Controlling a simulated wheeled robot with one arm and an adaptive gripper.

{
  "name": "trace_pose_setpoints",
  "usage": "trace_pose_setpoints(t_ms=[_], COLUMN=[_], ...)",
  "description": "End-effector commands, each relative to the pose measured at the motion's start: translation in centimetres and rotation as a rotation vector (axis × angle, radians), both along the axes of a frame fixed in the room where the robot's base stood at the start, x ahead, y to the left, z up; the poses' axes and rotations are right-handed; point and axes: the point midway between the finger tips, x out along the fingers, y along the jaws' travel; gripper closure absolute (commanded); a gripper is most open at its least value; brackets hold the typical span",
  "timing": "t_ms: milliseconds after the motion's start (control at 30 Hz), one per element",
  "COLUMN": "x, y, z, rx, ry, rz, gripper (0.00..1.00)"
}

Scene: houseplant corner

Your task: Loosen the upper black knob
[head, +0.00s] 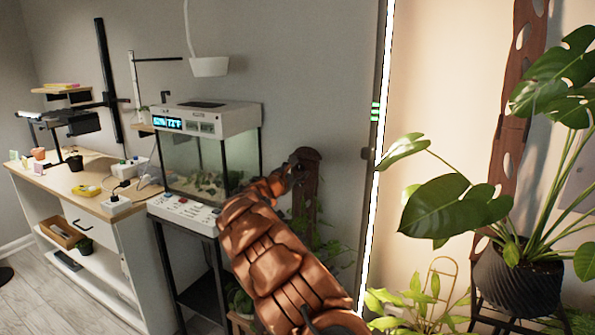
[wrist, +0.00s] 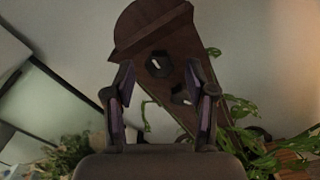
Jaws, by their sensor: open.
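A dark brown board (wrist: 172,38) with a rounded, banded end fills the upper middle of the wrist view. The upper black knob (wrist: 159,64) sits on it, faceted, with a pale mark. A second black knob (wrist: 181,97) sits lower and to the right, partly behind my right finger. My gripper (wrist: 159,74) is open, with one finger on each side of the upper knob in the picture. I cannot tell whether either finger touches it. In the head view the board (head: 309,190) stands beyond my arm, whose end covers much of it.
A glass terrarium (head: 205,165) with a white lid stands left of the board. Leafy vines (wrist: 240,125) hang beside the board. A large potted monstera (head: 520,280) stands at the right, past a bright light strip (head: 376,150). A wooden workbench (head: 80,185) is at the left.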

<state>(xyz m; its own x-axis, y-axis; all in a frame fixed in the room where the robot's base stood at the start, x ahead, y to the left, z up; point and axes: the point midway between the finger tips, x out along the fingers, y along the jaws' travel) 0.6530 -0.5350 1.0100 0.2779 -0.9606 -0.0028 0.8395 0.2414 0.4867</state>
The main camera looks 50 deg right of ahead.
Motion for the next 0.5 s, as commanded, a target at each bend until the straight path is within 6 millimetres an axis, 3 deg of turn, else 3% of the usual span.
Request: trace_pose_setpoints(t_ms=[500], x=[-1.7], y=[6.8], z=[0.3], rx=[-0.005], ry=[0.002], rz=[0.004], gripper=[0.44])
